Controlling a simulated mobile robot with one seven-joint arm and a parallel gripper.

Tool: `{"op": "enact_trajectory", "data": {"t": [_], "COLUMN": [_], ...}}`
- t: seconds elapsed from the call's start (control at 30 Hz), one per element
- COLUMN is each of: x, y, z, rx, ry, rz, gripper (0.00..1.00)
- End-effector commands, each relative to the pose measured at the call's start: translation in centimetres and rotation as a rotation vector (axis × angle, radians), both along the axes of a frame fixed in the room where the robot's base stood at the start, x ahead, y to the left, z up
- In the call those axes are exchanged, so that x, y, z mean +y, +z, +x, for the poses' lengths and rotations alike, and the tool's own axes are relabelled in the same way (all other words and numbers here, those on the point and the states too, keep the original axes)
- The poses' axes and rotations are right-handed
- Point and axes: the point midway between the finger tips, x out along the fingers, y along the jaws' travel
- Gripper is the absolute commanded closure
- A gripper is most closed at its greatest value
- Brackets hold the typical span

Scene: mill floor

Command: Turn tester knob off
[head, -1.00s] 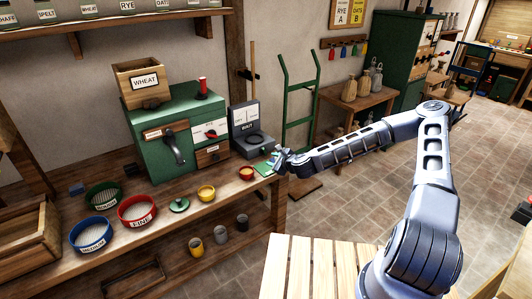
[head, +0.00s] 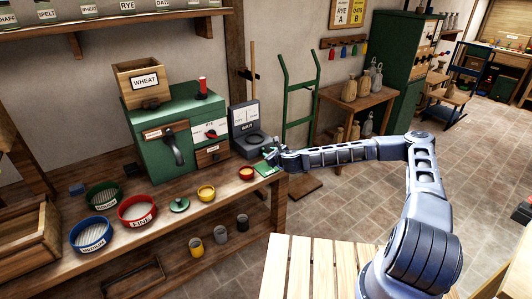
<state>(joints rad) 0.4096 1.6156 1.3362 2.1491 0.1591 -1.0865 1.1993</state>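A dark grey tester-like device (head: 249,143) stands on the wooden bench, right of the green mill. It has pale label panels on its upright back and a round dark part (head: 256,139) on its base. I cannot make out which part is its knob or how it is set. My gripper (head: 270,153) is at the device's front right corner, above the bench's right end. It overlaps the device's edge in the picture, and I cannot tell whether they touch. The fingers are too small to show whether they are open or shut.
The green mill (head: 165,163) with a wheat hopper stands left of the device. A small red bowl (head: 246,174) and a green card (head: 264,170) lie in front of the device. Sieves and a yellow bowl (head: 206,192) are farther left. A green hand truck (head: 299,110) stands behind.

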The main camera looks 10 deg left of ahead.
Motion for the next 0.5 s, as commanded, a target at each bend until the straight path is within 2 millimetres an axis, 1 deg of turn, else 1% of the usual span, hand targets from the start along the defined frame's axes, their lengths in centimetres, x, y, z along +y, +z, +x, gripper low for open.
{"op": "enact_trajectory", "data": {"t": [0.1,0.23,0.5], "x": [1.1,1.8,2.4], "y": [-0.7,-1.2,-1.5], "z": [1.3,2.4,3.1], "rx": [0.0,0.0,-0.001], "ry": [-0.001,0.0,0.0], "rz": [-0.001,0.0,-0.001], "gripper": [0.65,0.65,0.65]}}
